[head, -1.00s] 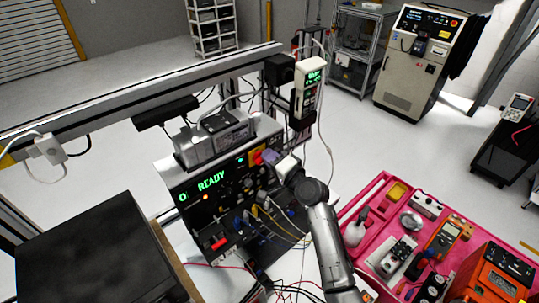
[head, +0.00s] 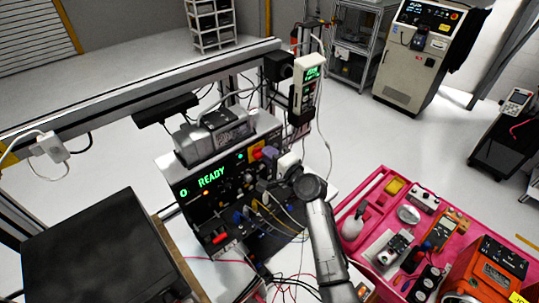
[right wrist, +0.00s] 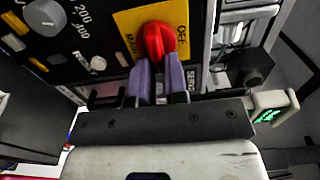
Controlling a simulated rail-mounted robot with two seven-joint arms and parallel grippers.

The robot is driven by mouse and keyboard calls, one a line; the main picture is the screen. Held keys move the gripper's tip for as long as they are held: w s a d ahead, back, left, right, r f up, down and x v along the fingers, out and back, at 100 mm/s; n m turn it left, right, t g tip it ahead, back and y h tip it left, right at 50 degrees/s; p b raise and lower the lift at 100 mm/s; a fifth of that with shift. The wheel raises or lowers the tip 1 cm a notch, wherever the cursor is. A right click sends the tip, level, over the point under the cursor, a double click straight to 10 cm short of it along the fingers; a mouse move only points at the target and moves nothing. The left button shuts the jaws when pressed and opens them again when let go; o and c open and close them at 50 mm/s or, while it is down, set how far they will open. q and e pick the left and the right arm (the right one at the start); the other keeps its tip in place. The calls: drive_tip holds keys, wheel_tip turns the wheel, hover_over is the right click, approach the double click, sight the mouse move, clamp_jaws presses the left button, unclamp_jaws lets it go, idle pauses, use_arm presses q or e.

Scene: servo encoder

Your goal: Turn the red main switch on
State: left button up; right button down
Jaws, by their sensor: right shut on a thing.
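The red main switch (right wrist: 156,38) is a rotary knob on a yellow plate (right wrist: 186,18) with the letters OFF beside it in the right wrist view. My right gripper (right wrist: 158,72) has its two purple fingers shut on the lower part of the knob, one on each side. The panel display (head: 211,177) reads READY in green. My left gripper is not in view.
Several cables hang below the panel. A pendant (head: 306,85) with a green screen hangs above right of the gripper. A pink tray (head: 348,243) of tools and meters lies right of my arm. A black box (head: 95,250) stands front left.

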drive_tip(key=c, duration=1.1)
unclamp_jaws()
drive_tip(key=shift+c, duration=0.2)
drive_tip(key=b+v, duration=0.2)
drive_tip(key=v, duration=1.2)
drive_tip(key=shift+w, duration=0.1)
